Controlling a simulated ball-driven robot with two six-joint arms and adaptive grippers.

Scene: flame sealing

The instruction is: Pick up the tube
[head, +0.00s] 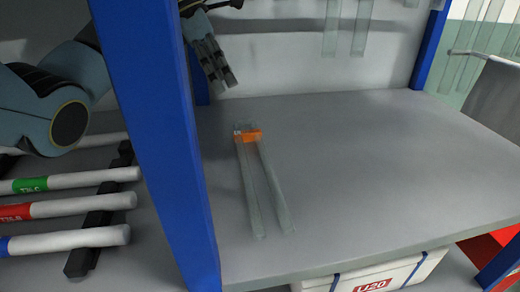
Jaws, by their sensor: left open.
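A clear, pale tube-like piece (252,188) lies on the grey shelf, with an orange band (248,136) near its far end. Two long strands run from the band toward the shelf's front, slightly apart at their near ends. My left gripper (225,82) is above and behind the banded end, pointing down, clear of the piece. It is open and nothing shows between its fingers. Its arm is partly hidden by a blue post. My right gripper is not in the view.
The blue post (160,140) stands left of the shelf (390,180). White rods with coloured labels (75,206) lie on a rack at the left. Clear strips (345,28) hang at the back. A white box (405,272) sits below the shelf. The shelf's right side is bare.

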